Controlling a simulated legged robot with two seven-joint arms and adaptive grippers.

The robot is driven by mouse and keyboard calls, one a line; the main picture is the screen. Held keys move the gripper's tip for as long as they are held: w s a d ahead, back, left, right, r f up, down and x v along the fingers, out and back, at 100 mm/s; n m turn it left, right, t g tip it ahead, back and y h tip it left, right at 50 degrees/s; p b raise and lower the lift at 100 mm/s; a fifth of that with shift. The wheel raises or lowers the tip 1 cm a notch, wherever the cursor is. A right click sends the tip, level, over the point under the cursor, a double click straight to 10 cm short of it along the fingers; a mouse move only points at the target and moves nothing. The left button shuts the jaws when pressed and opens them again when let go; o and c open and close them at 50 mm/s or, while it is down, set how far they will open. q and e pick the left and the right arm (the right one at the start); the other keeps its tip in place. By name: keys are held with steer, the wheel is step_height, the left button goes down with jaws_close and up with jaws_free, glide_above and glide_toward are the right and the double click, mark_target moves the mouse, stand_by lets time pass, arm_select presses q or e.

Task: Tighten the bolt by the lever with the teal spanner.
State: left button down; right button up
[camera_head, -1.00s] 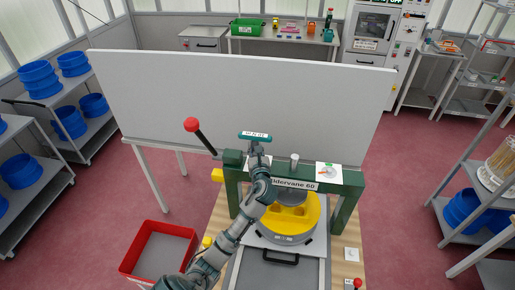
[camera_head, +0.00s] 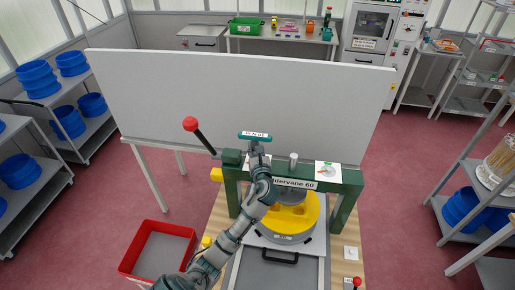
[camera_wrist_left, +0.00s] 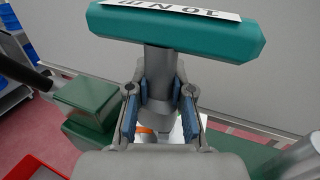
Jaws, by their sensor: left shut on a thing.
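The teal spanner (camera_head: 255,135) is a T-shaped tool with a labelled teal bar on top and a grey shaft. It stands roughly upright above the left part of the green press frame (camera_head: 345,195). My left gripper (camera_head: 256,158) is shut on its shaft; in the left wrist view the fingers (camera_wrist_left: 160,100) sit on both sides of the shaft, under the teal bar (camera_wrist_left: 175,32). The lever (camera_head: 203,138), black with a red ball, slants up left beside it. The bolt and the spanner's lower end are hidden. My right gripper is not in view.
A grey post (camera_head: 293,160) and a white card (camera_head: 328,172) stand on the beam right of the spanner. A yellow and grey round part (camera_head: 290,225) sits below. A pale panel (camera_head: 240,95) stands behind. A red bin (camera_head: 160,250) is at left.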

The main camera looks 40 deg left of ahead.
arm_select(q)
steer(key=shift+a, duration=0.25)
steer(key=shift+d, duration=0.35)
steer(key=shift+d+f, duration=0.2)
steer(key=shift+d, duration=0.05)
steer(key=shift+f, duration=0.25)
steer(key=shift+a+f, duration=0.15)
steer(key=shift+f, duration=0.05)
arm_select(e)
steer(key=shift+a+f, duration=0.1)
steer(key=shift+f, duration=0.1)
arm_select(q)
steer(key=shift+r, duration=0.15)
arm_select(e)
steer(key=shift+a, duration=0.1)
